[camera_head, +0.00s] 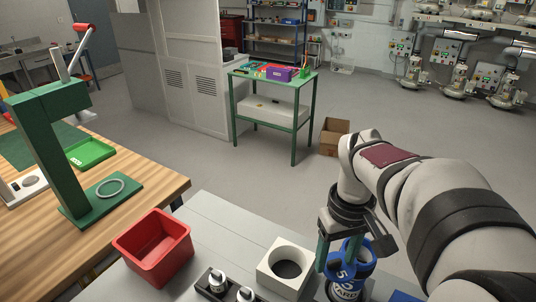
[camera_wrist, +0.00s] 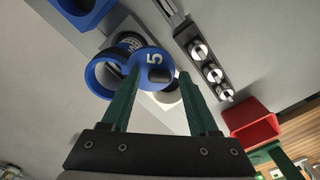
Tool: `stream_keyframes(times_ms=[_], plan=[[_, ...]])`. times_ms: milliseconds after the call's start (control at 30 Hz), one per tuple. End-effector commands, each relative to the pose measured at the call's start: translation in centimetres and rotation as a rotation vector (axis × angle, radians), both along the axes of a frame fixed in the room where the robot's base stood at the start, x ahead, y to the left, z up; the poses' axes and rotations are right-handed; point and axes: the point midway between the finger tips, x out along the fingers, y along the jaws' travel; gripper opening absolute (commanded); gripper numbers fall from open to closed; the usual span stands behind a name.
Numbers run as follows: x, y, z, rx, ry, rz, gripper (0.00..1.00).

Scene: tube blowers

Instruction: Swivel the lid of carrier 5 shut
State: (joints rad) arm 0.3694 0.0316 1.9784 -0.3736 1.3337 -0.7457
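Carrier 5 (camera_head: 345,291) stands at the lower right of the head view, with blue rings and a white label. It also shows in the wrist view (camera_wrist: 128,43). Its blue lid (camera_wrist: 153,62), marked 5 and with a dark slot, appears swung partly to one side. The lid shows in the head view too (camera_head: 337,271). My gripper (camera_wrist: 159,77) has two green fingers spread apart, with the lid near and between their tips. In the head view my gripper (camera_head: 338,256) points down over the carrier and partly hides it. I cannot tell whether a finger touches the lid.
A white block with a round hole (camera_head: 285,252) stands left of the carrier. A black rack (camera_head: 212,287) with white-topped pieces and a red bin (camera_head: 153,247) are further left. A green stand (camera_head: 50,150) rises on the wooden table. A blue object (camera_wrist: 88,12) is near the carrier.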

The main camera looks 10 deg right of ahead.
Motion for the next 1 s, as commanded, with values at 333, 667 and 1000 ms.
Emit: stream_keyframes(times_ms=[333,667,1000], plan=[[0.0,0.0,0.0,0.0,0.0,0.0,0.0],[0.1,0.0,0.0,-0.001,0.0,-0.028,0.0],[1.2,-0.2,0.0,-0.002,0.001,-0.247,0.0]])
